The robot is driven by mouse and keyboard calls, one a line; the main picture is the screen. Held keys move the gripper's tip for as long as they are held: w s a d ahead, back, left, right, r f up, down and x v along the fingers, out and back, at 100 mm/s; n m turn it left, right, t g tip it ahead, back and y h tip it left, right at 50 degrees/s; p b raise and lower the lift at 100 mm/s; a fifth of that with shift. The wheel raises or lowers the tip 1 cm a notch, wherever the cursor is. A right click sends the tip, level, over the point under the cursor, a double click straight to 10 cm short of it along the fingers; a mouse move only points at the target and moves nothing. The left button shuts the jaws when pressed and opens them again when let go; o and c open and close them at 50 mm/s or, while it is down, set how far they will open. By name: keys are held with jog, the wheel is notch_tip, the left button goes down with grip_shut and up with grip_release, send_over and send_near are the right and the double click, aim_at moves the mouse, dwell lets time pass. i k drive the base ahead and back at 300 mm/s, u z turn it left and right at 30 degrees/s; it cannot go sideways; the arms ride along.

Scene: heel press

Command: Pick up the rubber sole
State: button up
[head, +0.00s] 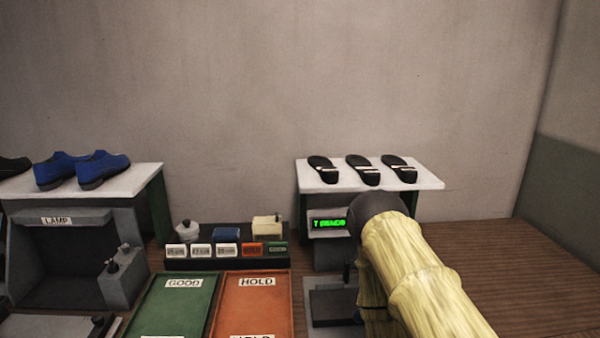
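Three black rubber soles lie side by side on a white-topped stand at the back right: a left one (322,164), a middle one (361,167) and a right one (400,167). Each has a pale label across it. The stand top (434,181) shows bare at its right end. My arm, in a pale yellow sleeve, reaches in from the lower right and ends in a dark rounded part in front of the stand. My gripper's fingers cannot be made out, and the arm hides part of the machine below.
A machine with a green display (329,223) stands under the soles' stand. A green GOOD tray (196,301) and an orange HOLD tray (279,307) lie front centre. Blue shoes (104,169) stand on a left shelf above a LAMP box (57,220). The right tabletop (530,265) is clear.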

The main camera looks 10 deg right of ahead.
aim_at(371, 178)
jog(key=u, duration=1.1)
jog(key=k, duration=1.2)
jog(key=z, duration=1.3)
jog(key=i, duration=1.3)
